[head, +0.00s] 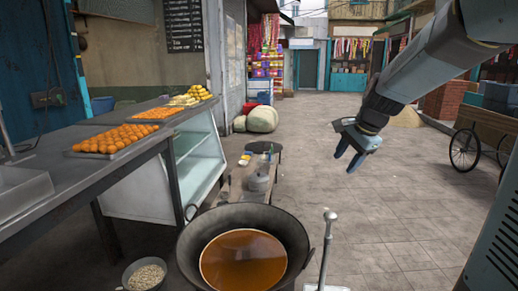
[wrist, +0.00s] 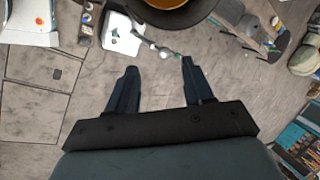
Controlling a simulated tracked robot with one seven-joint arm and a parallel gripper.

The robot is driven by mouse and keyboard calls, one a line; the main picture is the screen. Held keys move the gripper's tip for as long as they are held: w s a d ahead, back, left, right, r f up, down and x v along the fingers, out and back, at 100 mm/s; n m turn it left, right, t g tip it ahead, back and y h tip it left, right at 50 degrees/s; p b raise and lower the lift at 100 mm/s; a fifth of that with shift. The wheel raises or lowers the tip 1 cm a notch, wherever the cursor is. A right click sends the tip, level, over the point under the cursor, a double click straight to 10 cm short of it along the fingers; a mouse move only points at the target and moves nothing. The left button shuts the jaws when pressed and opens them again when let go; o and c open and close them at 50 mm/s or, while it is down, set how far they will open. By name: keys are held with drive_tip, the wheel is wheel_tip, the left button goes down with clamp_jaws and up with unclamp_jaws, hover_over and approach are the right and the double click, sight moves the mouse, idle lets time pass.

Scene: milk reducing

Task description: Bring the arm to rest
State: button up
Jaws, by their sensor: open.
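My arm reaches in from the upper right of the head view. My gripper (head: 349,160) hangs in the air over the paved ground, to the right of and above a large dark pan of brown liquid (head: 243,262). Its two fingers are apart with nothing between them. In the wrist view the open gripper (wrist: 158,75) points toward the pan (wrist: 190,14), with bare pavement between the fingers. It touches nothing.
A metal ladle (head: 328,222) stands upright right of the pan. A counter with trays of orange sweets (head: 116,140) runs along the left. A wheeled cart (head: 478,135) stands at the right. The pavement (head: 375,225) below my gripper is clear.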

drive_tip(key=s+a+r+n+t+h, duration=0.1)
drive_tip(key=s+n, duration=1.1)
drive_tip(key=s, duration=1.2)
drive_tip(key=shift+s+a+r+n+h, duration=0.3)
drive_tip(key=shift+a+r+h, duration=0.25)
drive_tip(key=shift+h, duration=0.15)
drive_tip(key=shift+d, duration=0.5)
